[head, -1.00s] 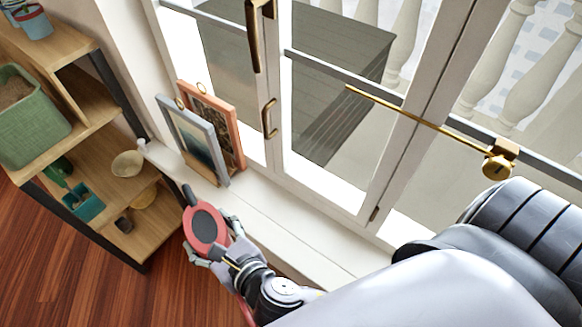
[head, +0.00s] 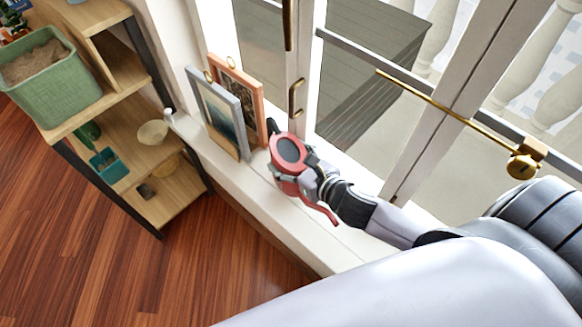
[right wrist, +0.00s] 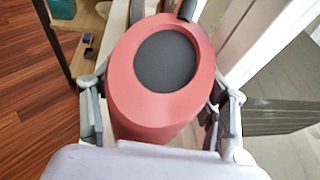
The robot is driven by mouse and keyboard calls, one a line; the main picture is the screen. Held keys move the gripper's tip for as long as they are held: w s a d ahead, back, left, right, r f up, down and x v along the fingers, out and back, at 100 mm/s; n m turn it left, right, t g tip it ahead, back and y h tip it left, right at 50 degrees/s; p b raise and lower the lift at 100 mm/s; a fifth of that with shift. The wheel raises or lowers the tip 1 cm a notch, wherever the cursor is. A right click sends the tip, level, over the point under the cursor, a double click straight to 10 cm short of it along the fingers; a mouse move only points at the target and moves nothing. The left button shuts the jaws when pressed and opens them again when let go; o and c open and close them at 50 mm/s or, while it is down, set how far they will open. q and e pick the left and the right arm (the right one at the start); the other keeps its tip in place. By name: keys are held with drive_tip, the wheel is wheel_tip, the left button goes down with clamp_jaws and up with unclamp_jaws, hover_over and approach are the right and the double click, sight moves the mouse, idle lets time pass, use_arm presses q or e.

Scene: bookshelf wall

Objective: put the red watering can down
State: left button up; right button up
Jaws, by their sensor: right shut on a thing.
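The red watering can (head: 277,158) has a round dark opening in its top and a dark part at its far end. My right gripper (head: 303,178) is shut on it, over the white window sill (head: 265,203), just right of the picture frames. In the right wrist view the can (right wrist: 128,98) fills the middle, with a finger of the gripper (right wrist: 160,105) on each side. Its underside is hidden, so I cannot tell whether it touches the sill. My left gripper is not in view.
A grey picture frame (head: 220,115) and an orange one (head: 236,88) lean close beside the can. A wooden shelf (head: 120,135) with a green planter (head: 52,85) stands at the left. Glass doors with a brass handle (head: 296,97) stand behind. The sill's front part is clear.

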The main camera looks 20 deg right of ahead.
drive_tip(key=shift+a+f, duration=0.1)
drive_tip(key=shift+f, duration=0.5)
wheel_tip(320, 180, down, 2)
drive_tip(key=shift+f+b, duration=0.25)
drive_tip(key=shift+b, duration=0.15)
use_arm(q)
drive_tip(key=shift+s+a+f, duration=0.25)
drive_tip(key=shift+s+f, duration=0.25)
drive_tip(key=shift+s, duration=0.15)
use_arm(e)
drive_tip(key=shift+w+d+f, duration=0.1)
drive_tip(key=shift+d+f, duration=0.1)
drive_tip(key=shift+f, duration=0.1)
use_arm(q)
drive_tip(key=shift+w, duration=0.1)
use_arm(e)
drive_tip(key=shift+f, duration=0.1)
drive_tip(key=o, duration=1.4)
drive_tip(key=shift+f, duration=0.1)
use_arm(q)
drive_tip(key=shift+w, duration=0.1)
